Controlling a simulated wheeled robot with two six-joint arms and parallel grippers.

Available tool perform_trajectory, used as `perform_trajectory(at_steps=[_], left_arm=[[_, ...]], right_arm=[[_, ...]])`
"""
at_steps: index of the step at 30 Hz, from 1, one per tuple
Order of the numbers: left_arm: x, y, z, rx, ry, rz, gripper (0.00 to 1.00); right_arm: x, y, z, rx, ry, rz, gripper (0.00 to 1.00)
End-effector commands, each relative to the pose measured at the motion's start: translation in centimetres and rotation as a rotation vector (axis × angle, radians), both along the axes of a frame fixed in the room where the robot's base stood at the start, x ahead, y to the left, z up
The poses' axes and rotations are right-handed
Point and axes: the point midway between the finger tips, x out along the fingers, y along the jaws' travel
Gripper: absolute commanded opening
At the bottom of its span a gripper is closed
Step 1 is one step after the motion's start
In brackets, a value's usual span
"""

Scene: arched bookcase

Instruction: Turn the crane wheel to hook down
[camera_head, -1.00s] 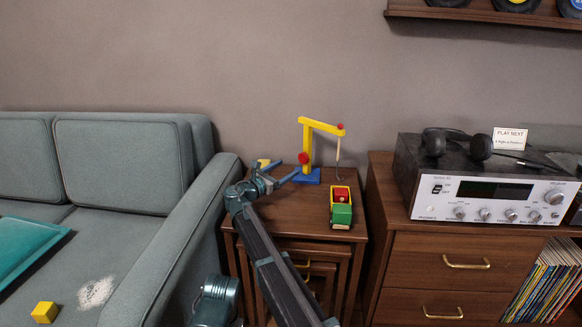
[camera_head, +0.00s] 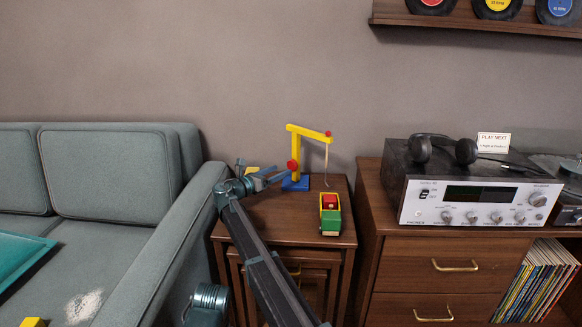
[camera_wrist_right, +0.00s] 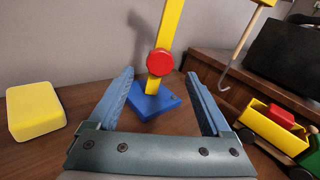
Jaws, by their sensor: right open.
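The toy crane stands on the wooden side table, with a yellow post and arm (camera_head: 310,132) and a blue base (camera_head: 295,184). Its red wheel (camera_head: 292,165) is on the post; in the right wrist view the wheel (camera_wrist_right: 160,62) faces me. The hook (camera_wrist_right: 224,84) hangs on its line from the arm, beside the toy truck (camera_head: 330,214), which carries a red block. My right gripper (camera_head: 262,172) is open and empty, close in front of the crane. In the right wrist view its fingers (camera_wrist_right: 160,92) stand either side of the post's lower part, with the wheel between and beyond them. My left gripper is out of view.
A yellow block (camera_wrist_right: 35,110) lies on the table (camera_head: 270,222) left of the crane. The sofa (camera_head: 130,220) is close on the left. A cabinet with a stereo receiver (camera_head: 480,200) and headphones stands on the right.

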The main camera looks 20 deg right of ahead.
Motion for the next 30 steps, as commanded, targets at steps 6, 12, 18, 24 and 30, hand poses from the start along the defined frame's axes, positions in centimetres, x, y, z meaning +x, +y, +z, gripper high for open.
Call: perform_trajectory(at_steps=[6,12,18,24,30], left_arm=[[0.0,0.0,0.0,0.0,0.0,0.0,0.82],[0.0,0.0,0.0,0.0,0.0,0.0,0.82],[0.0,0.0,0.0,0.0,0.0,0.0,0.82],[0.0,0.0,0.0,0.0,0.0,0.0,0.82],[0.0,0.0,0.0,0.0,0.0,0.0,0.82]], right_arm=[[1.2,-2.1,0.0,0.001,-0.002,-0.002,0.83],[2.7,-4.8,0.0,0.001,-0.002,-0.001,0.83],[3.4,-6.2,0.0,0.001,-0.002,0.0,0.83],[3.4,-6.2,0.0,0.002,-0.003,0.001,0.83],[3.4,-6.2,0.0,0.002,-0.003,0.001,0.49]])
